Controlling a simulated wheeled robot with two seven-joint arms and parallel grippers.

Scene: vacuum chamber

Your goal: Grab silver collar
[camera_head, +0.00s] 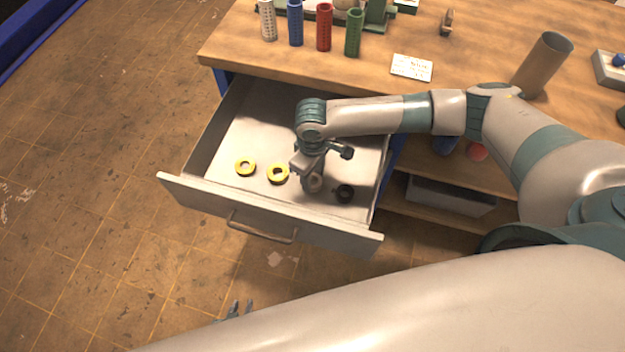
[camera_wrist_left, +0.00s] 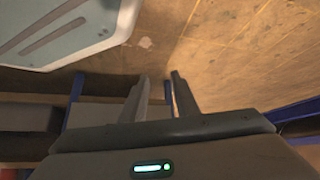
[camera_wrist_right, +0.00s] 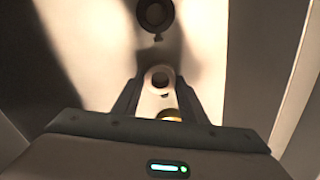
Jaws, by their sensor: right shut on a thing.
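The silver collar (camera_head: 314,184) is at the right gripper's tips over the open drawer (camera_head: 225,207). In the right wrist view the pale silver collar (camera_wrist_right: 158,100) sits between the two fingers with its round hole showing. My right gripper (camera_wrist_right: 158,90) is shut on it. The arm hides part of it in the head view, and I cannot tell whether it touches the drawer floor. My left gripper (camera_head: 235,311) is low over the floor, away from the drawer. In the left wrist view the left gripper (camera_wrist_left: 160,80) has its fingers apart and nothing between them.
Two yellow collars (camera_head: 277,173) (camera_head: 245,167) lie left of the right gripper in the drawer. A black collar (camera_head: 344,193) lies just right of it. The wooden worktop (camera_head: 300,62) carries several perforated cylinders at the back and a brown tube (camera_head: 543,64).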

